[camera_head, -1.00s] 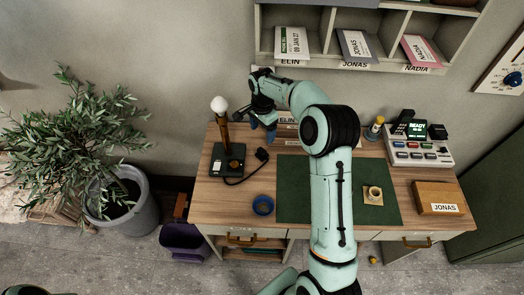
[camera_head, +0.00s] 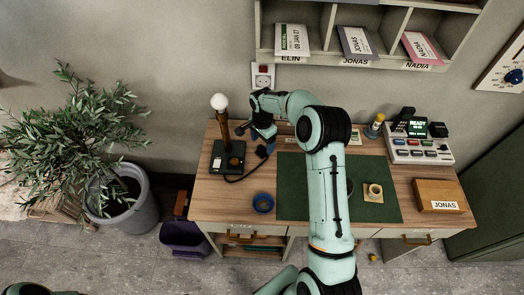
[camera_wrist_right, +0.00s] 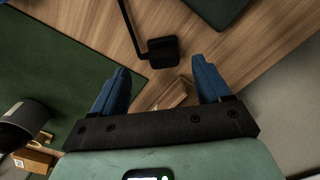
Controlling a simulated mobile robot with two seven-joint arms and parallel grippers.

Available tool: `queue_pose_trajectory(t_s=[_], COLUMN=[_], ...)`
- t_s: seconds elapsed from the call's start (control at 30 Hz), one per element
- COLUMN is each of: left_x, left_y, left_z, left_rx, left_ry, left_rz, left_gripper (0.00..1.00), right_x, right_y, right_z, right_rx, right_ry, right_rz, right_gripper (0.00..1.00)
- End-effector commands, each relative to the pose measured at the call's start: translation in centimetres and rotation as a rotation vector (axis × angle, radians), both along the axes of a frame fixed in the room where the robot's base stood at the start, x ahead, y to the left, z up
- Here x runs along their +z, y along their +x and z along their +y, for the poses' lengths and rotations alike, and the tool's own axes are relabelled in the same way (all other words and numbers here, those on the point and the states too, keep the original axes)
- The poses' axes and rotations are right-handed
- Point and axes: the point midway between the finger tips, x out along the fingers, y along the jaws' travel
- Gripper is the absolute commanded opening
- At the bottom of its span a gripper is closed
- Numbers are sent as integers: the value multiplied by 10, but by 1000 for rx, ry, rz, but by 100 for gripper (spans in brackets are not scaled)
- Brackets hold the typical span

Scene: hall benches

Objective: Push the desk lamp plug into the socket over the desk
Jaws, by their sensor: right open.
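The black desk lamp plug (camera_head: 261,151) lies on the desk (camera_head: 225,204) to the right of the desk lamp (camera_head: 226,150), its dark cord curving back to the lamp base. In the right wrist view the plug (camera_wrist_right: 162,52) lies just beyond my fingertips, roughly centred between them and untouched. My right gripper (camera_head: 267,136) is open and empty, its blue fingers (camera_wrist_right: 160,82) spread over the desk by the plug. The white socket plate (camera_head: 263,77) is on the wall above the desk, with a red part in its upper half. My left gripper is out of view.
A blue ring-shaped thing (camera_head: 263,203) lies near the front edge. Pigeonholes (camera_head: 310,58) hang right of and above the socket. A potted plant (camera_head: 117,205) stands left.

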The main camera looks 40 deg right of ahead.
Motion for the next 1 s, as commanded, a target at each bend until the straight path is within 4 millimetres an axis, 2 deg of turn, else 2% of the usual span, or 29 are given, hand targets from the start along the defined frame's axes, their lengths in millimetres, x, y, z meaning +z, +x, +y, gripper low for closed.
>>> queue_pose_trajectory(t_s=[0.17, 0.33, 0.5, 0.87, 0.9, 0.97, 1.0], left_x=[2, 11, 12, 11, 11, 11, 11], left_y=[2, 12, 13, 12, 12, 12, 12], left_z=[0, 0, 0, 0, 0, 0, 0], left_rx=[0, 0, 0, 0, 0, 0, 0], left_ry=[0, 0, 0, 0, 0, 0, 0], left_rz=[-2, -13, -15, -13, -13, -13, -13], left_gripper=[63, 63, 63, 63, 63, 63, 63], right_x=[-6, -30, -49, -52, -52, -52, -52], right_y=[1, 7, 6, 6, 6, 6, 6], right_z=[0, -2, -2, -2, -2, -2, -2], right_rx=[0, 0, 1, 1, 1, 1, 1], right_ry=[1, 3, 1, 0, 0, 0, 0], right_rz=[2, 2, 1, 0, 0, 0, 0], right_gripper=[77, 77, 77, 77, 70, 51, 38])
